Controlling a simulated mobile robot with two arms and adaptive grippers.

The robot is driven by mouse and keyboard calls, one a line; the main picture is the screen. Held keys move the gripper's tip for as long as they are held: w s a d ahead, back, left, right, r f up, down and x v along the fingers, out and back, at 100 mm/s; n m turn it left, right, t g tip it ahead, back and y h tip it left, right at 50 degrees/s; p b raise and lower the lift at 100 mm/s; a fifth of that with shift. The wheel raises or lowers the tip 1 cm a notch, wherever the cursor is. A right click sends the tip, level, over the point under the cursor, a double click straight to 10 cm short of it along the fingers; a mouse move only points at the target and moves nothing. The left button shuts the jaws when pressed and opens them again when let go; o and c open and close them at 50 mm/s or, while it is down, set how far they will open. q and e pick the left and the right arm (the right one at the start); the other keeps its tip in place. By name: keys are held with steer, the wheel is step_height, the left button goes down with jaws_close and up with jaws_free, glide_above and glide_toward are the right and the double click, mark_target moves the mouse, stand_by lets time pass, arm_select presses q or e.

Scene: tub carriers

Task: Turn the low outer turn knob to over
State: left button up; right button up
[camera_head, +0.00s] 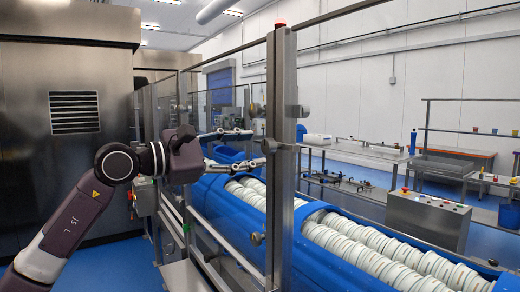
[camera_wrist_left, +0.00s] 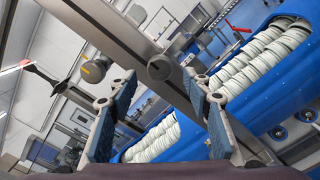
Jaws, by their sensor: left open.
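My left gripper (camera_head: 250,147) is open, its two fingers apart and pointing right at the metal post (camera_head: 280,190). In the left wrist view the open fingers (camera_wrist_left: 158,82) have nothing between them. A low round knob (camera_head: 257,238) sits on the post well below the gripper. A higher knob (camera_head: 269,146) on the post is close to the fingertips; I cannot tell whether they touch. In the wrist view a grey knob with a yellow mark (camera_wrist_left: 94,71) and a plain round knob (camera_wrist_left: 159,67) show beyond the fingers. I cannot tell which is the low outer one. My right gripper is out of view.
Clear guard panels and rails run beside the post. Behind it a blue conveyor (camera_head: 345,238) carries rows of stacked white tubs (camera_head: 355,247). A control box (camera_head: 428,220) stands at the right. A steel cabinet (camera_head: 70,110) fills the left. Blue floor shows below.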

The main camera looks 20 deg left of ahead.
arm_select(q)
steer(key=v, duration=0.8)
